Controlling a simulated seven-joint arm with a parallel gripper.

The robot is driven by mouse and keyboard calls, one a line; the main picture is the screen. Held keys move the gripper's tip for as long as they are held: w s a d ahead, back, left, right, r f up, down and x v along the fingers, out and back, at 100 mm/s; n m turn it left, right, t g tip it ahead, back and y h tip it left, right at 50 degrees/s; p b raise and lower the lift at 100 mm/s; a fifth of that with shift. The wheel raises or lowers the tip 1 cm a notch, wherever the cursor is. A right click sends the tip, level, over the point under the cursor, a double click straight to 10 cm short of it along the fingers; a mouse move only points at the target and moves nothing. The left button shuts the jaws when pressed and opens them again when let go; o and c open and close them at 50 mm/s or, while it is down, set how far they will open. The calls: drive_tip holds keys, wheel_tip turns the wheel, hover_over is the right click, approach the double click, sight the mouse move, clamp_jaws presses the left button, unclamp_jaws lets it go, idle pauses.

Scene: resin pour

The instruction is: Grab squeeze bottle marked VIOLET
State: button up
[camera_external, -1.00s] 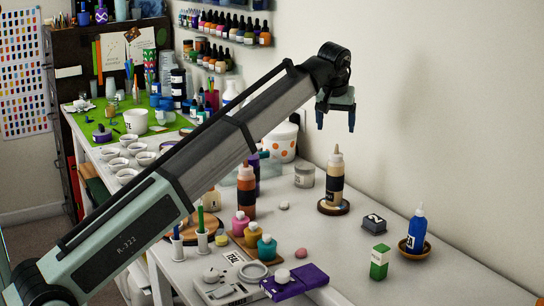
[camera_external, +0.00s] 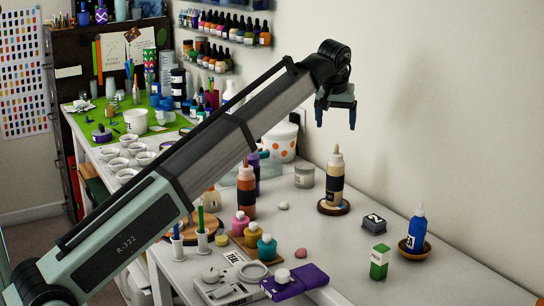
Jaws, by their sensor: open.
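My gripper (camera_external: 336,124) is open and empty, high above the back of the white table, with its fingers pointing down. A purple bottle (camera_external: 256,178) stands behind an orange-brown squeeze bottle (camera_external: 246,192), below and to the left of my gripper. My arm and the orange-brown bottle hide part of it, and I cannot read any label on it. A blue squeeze bottle (camera_external: 417,230) stands in a wooden dish at the right.
A grey jar (camera_external: 304,175) and a dotted white pot (camera_external: 281,143) stand at the back. Small pink, yellow and teal jars (camera_external: 266,246) stand in front. The table centre is mostly clear.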

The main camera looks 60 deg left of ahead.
sight(256, 161)
wheel_tip(256, 161, up, 5)
drive_tip(key=s+a+f+n+g+y, duration=0.1)
drive_tip(key=s+a+n+g+y, duration=0.4)
drive_tip(key=s+a+n+y, duration=0.8)
drive_tip(key=w+d+f+m+y, duration=0.1)
drive_tip(key=d+f+m, duration=0.1)
drive_tip(key=f, duration=0.8)
drive_tip(key=w+d+f+m+y, duration=0.1)
drive_tip(key=f, duration=1)
drive_tip(key=a, duration=0.5)
drive_tip(key=s+a, duration=0.1)
drive_tip(key=a, duration=0.1)
drive_tip(key=shift+a+r, duration=0.2)
drive_tip(key=shift+a, duration=0.1)
drive_tip(key=shift+s+a, duration=0.2)
drive_tip(key=shift+a, duration=1.2)
drive_tip(key=shift+s+a, duration=0.15)
drive_tip(key=shift+a, duration=1.25)
